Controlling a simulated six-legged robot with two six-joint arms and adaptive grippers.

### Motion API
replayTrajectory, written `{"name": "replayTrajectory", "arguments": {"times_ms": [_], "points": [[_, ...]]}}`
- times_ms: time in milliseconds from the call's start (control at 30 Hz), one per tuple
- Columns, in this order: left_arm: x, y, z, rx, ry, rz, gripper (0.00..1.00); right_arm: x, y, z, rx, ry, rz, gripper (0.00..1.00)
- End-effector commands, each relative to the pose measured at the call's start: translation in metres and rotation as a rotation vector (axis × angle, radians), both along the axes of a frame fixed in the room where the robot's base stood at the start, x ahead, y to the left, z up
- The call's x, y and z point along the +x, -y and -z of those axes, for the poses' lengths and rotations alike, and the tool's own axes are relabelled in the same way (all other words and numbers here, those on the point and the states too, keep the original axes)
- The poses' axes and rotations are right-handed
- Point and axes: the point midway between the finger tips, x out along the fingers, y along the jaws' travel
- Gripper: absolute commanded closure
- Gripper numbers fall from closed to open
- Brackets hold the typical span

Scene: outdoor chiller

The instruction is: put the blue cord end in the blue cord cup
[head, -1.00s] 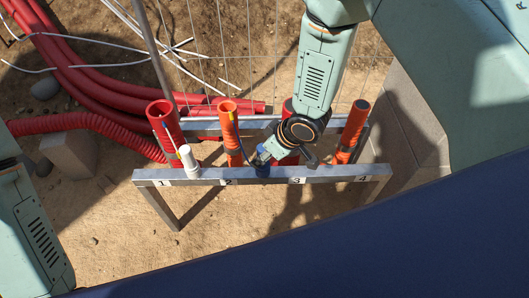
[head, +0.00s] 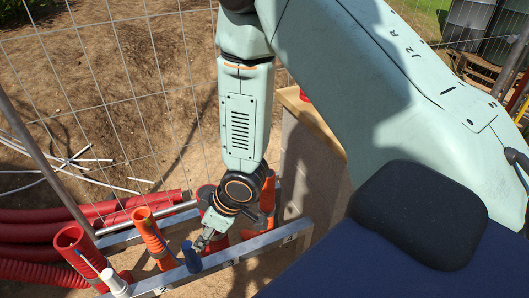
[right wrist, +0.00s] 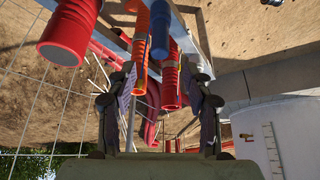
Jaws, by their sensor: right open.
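The blue cup (head: 191,257) stands on the metal rail beside my right gripper (head: 203,241) in the head view. In the right wrist view the blue cup (right wrist: 160,32) is at the top, beyond the fingertips. My right gripper (right wrist: 160,85) is open, and I see nothing held between its fingers. A thin bluish cord seems to lie in the mouth of the orange pipe (head: 147,232), and another pale one in the red pipe (head: 72,240). Which is the blue cord end I cannot tell. My left gripper is out of view.
A white cup (head: 116,283) stands on the rail at the lower left. Red conduits (head: 35,228) lie behind at left. A wire mesh fence (head: 120,90) rises behind the metal frame (head: 225,254), and a pale block wall stands to the right.

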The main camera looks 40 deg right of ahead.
Motion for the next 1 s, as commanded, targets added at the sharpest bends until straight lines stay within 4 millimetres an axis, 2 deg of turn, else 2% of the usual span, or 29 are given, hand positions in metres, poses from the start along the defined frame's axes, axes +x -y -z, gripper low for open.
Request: {"name": "replayTrajectory", "arguments": {"times_ms": [67, 133, 167, 300, 400, 500, 600, 833, 1000], "points": [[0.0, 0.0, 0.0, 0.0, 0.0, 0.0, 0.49, -0.013, 0.0, 0.01, 0.006, -0.033, 0.03, 0.49], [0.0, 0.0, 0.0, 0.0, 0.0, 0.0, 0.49, -0.04, 0.001, 0.03, 0.017, -0.101, 0.105, 0.49], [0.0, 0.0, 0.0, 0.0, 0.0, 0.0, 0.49, -0.057, 0.003, 0.041, 0.02, -0.14, 0.151, 0.49], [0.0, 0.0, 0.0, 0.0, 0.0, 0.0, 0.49, -0.146, 0.016, 0.084, -0.009, -0.323, 0.401, 0.49], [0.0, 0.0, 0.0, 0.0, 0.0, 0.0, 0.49, -0.201, 0.03, 0.099, -0.065, -0.417, 0.551, 0.49], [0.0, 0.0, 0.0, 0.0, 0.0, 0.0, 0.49, -0.238, 0.041, 0.104, -0.118, -0.469, 0.644, 0.49], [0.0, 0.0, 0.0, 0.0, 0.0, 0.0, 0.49, -0.254, 0.047, 0.105, -0.145, -0.489, 0.691, 0.49], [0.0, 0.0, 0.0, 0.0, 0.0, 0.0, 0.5, -0.255, 0.048, 0.105, -0.148, -0.49, 0.697, 0.5], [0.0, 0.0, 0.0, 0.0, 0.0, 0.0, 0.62, -0.255, 0.048, 0.105, -0.147, -0.49, 0.696, 0.62]]}}
